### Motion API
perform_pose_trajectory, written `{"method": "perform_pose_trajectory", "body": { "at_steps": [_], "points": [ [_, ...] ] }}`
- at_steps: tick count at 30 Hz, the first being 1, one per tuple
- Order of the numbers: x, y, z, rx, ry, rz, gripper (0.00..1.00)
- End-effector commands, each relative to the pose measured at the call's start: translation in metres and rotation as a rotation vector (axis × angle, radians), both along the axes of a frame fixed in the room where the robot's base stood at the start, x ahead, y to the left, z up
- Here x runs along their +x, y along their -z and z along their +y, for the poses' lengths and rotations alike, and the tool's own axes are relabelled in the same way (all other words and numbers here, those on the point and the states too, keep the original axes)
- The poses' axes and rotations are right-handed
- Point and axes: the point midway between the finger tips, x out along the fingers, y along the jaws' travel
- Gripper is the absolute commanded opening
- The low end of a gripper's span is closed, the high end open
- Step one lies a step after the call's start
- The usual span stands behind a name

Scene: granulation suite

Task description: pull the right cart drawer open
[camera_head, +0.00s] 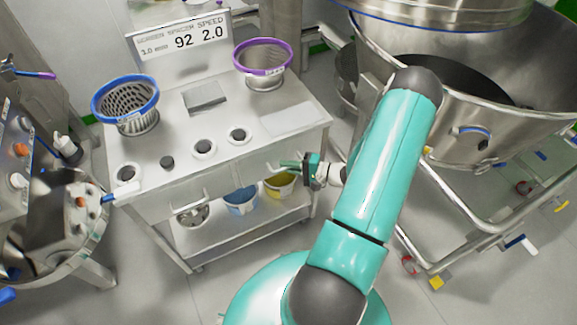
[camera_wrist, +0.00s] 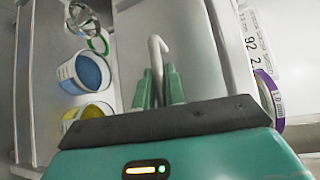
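The cart (camera_head: 222,162) is grey metal with two drawer fronts under its top. The right drawer (camera_wrist: 190,45) shows as a plain pale front in the wrist view and looks closed. Its handle (camera_wrist: 157,52) is a thin bent metal bar. My gripper (camera_head: 292,164) is at the right drawer's front in the head view. In the wrist view, its green fingers (camera_wrist: 159,84) lie close on both sides of the handle and look shut on it. The fingers hide part of the bar. The left drawer's handle (camera_head: 190,197) is free.
A blue-rimmed sieve (camera_head: 126,100) and a purple-rimmed sieve (camera_head: 263,62) stand on the cart top. A blue bucket (camera_head: 241,200) and a yellow bucket (camera_head: 279,186) are on the lower shelf. A large steel bowl (camera_head: 470,140) on a wheeled frame stands to the right.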

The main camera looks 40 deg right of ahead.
Motion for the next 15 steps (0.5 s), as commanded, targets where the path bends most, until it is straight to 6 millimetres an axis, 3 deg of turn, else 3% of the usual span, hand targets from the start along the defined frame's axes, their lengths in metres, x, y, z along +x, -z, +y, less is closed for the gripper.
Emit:
{"method": "perform_pose_trajectory", "body": {
  "at_steps": [8,15],
  "points": [
    [-0.003,0.000,0.001,0.001,0.000,0.000,0.00],
    [-0.035,0.000,0.010,0.003,0.002,0.003,0.00]
  ]
}}
